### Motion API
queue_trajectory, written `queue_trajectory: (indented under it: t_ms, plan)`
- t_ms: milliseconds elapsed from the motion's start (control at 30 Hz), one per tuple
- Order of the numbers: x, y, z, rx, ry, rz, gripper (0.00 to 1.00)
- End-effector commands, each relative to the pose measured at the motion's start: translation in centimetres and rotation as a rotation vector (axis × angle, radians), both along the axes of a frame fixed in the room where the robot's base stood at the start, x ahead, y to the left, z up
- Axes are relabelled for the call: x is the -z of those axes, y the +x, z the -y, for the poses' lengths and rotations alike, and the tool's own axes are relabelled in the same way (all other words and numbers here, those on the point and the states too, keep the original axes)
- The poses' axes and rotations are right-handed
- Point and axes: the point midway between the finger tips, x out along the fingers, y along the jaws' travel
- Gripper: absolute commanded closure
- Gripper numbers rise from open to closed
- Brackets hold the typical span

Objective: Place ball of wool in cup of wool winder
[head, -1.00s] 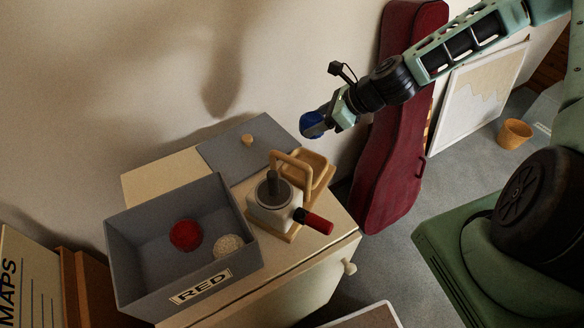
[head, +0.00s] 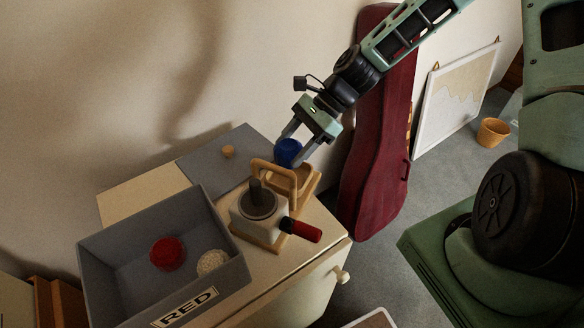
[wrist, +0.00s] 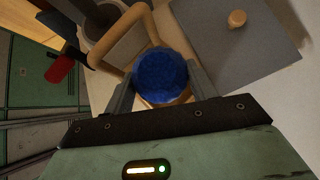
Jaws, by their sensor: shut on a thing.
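A blue ball of wool (head: 288,152) is between the fingers of my gripper (head: 293,156), which is shut on it. It also shows in the wrist view (wrist: 160,76), gripped by both fingers. The wool winder (head: 262,214) stands on the cabinet top, with a wooden frame, a grey spindle and a red-and-black crank handle. Its wooden cup (head: 306,186) is at the winder's back right, partly behind the wooden loop. The ball is just above and behind this cup in the head view. In the wrist view the ball hides most of the cup.
A grey box labelled RED (head: 130,258) holds a red ball (head: 167,254) and a cream ball (head: 212,263). A grey lid (head: 205,160) with a wooden knob lies behind the winder. A dark red instrument case (head: 376,150) leans on the wall to the right.

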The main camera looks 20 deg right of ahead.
Motion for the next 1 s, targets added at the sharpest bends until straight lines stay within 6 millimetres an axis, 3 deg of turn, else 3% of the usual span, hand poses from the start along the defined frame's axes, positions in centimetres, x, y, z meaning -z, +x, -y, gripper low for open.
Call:
queue_trajectory:
  t_ms: [467,867,900,1000]
  plan:
    - [5.6,0.0,-0.1,0.002,0.001,-0.002,0.7]
    - [6.2,0.0,0.0,0.001,-0.001,0.0,0.7]
    - [6.1,0.0,0.0,0.001,-0.001,0.0,0.34]
    - [6.1,0.0,0.0,0.001,-0.001,0.0,0.34]
